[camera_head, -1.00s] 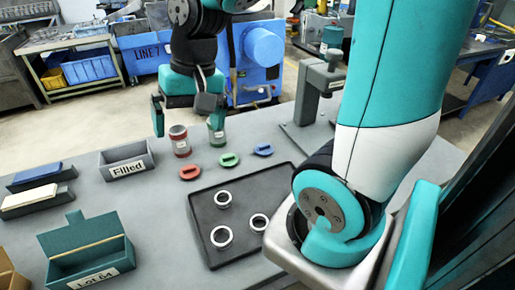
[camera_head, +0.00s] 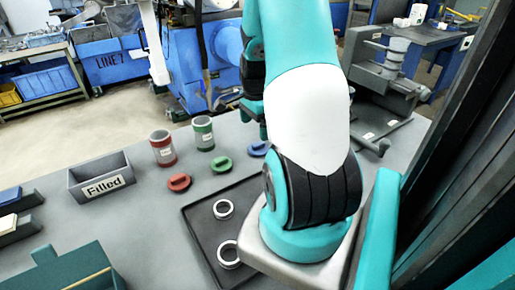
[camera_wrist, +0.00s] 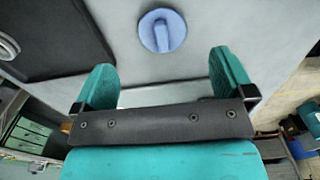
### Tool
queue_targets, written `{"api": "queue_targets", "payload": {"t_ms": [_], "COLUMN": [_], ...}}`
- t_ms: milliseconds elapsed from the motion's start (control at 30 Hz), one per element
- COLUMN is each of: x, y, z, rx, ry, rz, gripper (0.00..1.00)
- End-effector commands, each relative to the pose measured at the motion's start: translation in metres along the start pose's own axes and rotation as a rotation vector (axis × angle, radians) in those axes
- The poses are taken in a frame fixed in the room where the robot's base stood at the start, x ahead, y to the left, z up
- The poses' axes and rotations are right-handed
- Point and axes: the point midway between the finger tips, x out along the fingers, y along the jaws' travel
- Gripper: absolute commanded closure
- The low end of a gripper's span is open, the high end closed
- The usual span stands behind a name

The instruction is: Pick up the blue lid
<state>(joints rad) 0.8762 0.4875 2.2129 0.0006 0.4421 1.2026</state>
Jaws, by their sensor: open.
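The blue lid (camera_wrist: 162,31) is a round disc with a raised bar across its top. It lies flat on the grey table, in the upper middle of the wrist view. In the head view the blue lid (camera_head: 258,149) is partly hidden by my arm. My gripper (camera_wrist: 165,75) is open and empty. Its two teal fingers stand apart, and the lid shows beyond the gap between them, not touching either finger. In the head view my arm hides most of the gripper.
A red lid (camera_head: 179,182) and a green lid (camera_head: 221,164) lie left of the blue one. A red jar (camera_head: 162,149) and a green jar (camera_head: 203,133) stand behind them. A black tray (camera_head: 199,235) with white rings lies in front. A grey "Filled" bin (camera_head: 101,186) stands left.

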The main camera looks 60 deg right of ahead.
Motion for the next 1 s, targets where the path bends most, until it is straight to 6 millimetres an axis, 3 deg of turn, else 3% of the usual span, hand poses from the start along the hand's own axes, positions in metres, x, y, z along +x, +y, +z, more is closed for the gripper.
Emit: {"api": "queue_targets", "payload": {"t_ms": [100, 367, 633, 933, 1000], "x": [0.019, 0.038, 0.076, 0.082, 0.082], "y": [0.001, 0.0, -0.001, -0.002, -0.002], "z": [0.001, 0.002, 0.0, 0.0, 0.0], "rx": [-0.002, -0.004, -0.004, -0.005, -0.005], "ry": [-0.002, -0.002, -0.001, 0.0, 0.0], "rz": [0.004, 0.003, 0.002, -0.001, -0.001], "gripper": [0.0, 0.0, 0.0, 0.0, 0.14]}}
